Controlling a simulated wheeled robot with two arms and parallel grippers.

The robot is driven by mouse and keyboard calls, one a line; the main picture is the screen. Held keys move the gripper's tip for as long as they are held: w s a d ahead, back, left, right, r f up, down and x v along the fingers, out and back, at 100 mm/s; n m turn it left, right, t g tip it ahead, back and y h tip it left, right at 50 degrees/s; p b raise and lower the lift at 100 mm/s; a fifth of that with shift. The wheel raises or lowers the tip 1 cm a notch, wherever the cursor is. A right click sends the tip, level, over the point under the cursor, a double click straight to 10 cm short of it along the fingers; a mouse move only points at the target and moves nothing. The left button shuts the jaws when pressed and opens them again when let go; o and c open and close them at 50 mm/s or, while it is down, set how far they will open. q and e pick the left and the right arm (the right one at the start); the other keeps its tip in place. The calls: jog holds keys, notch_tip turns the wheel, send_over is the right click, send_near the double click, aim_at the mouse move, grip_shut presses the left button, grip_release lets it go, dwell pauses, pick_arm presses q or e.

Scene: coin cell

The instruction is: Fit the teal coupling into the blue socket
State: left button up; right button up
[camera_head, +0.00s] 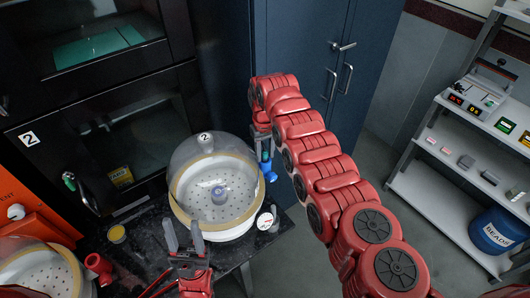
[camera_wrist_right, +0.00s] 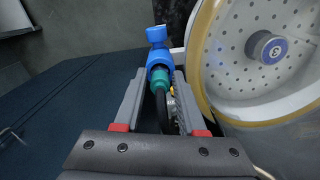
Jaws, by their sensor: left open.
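The teal coupling (camera_wrist_right: 160,79) sits between the fingers of my right gripper (camera_wrist_right: 160,82), with a black hose running back from it. Its front end meets the blue socket (camera_wrist_right: 159,64), which covers that end; how deep it sits is hidden. I cannot tell whether the fingers press on the coupling. In the head view my right gripper (camera_head: 264,145) points down beside the bench, and the blue socket (camera_head: 269,174) shows just below it. My left gripper (camera_head: 184,238) is open and empty, in front of the domed chamber.
The domed white chamber (camera_head: 178,200) with a perforated plate stands on the dark bench, close to my right gripper. A round white-faced item (camera_head: 265,221) and a yellow-topped jar (camera_head: 117,233) are on the bench. A blue cabinet (camera_head: 300,50) stands behind. Shelves (camera_head: 440,185) are at right.

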aim_at(265, 151)
jog(key=shift+r, duration=0.25)
notch_tip(265, 151, up, 7)
jog(key=b, duration=0.3)
notch_tip(265, 151, up, 5)
jog(key=shift+f+p, duration=0.1)
jog(key=shift+p, duration=0.75)
